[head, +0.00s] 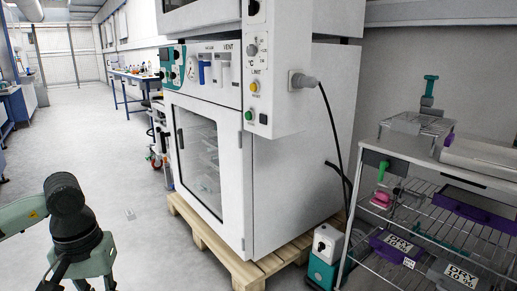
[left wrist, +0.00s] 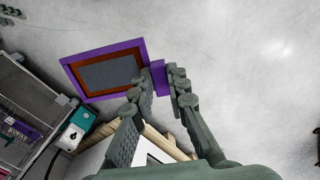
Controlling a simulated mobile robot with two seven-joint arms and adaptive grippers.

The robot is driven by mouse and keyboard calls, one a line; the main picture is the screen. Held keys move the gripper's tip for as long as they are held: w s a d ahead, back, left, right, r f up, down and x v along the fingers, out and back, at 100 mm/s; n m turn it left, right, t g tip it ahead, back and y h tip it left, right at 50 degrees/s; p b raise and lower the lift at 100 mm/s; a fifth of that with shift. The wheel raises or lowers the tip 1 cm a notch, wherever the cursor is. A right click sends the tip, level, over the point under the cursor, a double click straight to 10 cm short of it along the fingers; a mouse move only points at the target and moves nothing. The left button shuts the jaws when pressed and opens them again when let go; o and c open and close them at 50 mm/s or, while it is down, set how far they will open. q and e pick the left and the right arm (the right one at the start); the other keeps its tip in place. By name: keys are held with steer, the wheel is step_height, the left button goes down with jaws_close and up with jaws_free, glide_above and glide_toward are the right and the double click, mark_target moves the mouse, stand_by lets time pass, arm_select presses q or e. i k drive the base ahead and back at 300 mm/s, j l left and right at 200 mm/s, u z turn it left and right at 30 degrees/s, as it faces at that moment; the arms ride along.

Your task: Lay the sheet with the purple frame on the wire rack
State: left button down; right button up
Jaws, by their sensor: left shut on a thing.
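The sheet with the purple frame (left wrist: 103,46) shows in the left wrist view as a dark grey panel with a brown-red border inside a purple rim. My left gripper (left wrist: 160,77) is shut on the purple tab at the frame's edge and holds the sheet out beyond its fingers, with pale floor behind it. In the head view my left gripper (head: 88,278) is at the bottom left, its fingers cut off by the picture edge, and the sheet is out of view. A rack with wire shelves (head: 425,213) stands at the right. My right gripper is in neither view.
A white oven (head: 300,165) on a wooden pallet (head: 203,238) stands between my left gripper and the rack. A teal and white pump (head: 322,270) and black cable are beside the rack. Floor at left is open.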

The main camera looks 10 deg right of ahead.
mark_target(418, 127)
steer(key=z, duration=1.55)
steer(key=i+z, duration=0.45)
steer(key=i, duration=0.55)
